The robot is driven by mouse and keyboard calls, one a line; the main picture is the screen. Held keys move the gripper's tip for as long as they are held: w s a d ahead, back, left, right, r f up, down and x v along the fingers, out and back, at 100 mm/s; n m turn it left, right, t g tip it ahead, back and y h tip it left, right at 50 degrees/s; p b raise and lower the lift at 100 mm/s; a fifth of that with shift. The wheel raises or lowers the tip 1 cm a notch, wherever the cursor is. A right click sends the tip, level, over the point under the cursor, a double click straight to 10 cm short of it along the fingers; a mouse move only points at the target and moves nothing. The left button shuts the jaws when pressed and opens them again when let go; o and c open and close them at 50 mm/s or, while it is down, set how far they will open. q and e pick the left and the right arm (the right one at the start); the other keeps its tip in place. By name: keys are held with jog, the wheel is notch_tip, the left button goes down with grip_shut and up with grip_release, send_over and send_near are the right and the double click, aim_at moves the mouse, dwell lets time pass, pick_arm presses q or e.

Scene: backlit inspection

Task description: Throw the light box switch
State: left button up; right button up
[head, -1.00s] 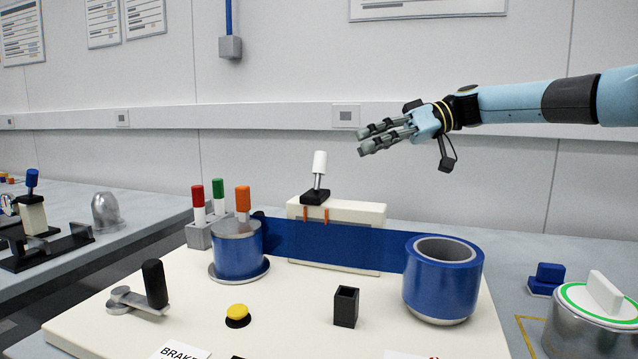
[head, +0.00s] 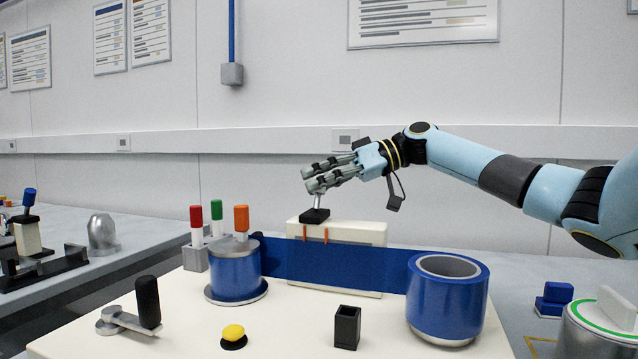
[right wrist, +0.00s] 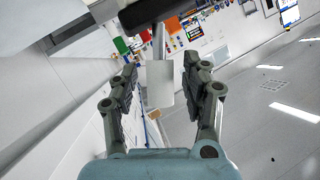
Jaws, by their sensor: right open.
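The light box (head: 355,233) is a cream housing at the back of the cream bench unit. Its switch (head: 314,215) has a black base and a metal stem on top of the box. My right gripper (head: 312,178) is open at the top of the switch, and its fingers hide the white handle in the head view. In the right wrist view the white handle (right wrist: 160,84) stands between the two spread fingers of the gripper (right wrist: 160,78), with a visible gap on each side. My left gripper is not in view.
Red, green and orange posts (head: 217,218) stand left of the light box. A blue band (head: 350,262) runs between two blue rolls (head: 447,300). A black crank handle (head: 148,302), a yellow button (head: 233,335) and a black socket (head: 346,327) are in front.

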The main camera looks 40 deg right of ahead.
grip_shut()
dwell(0.5)
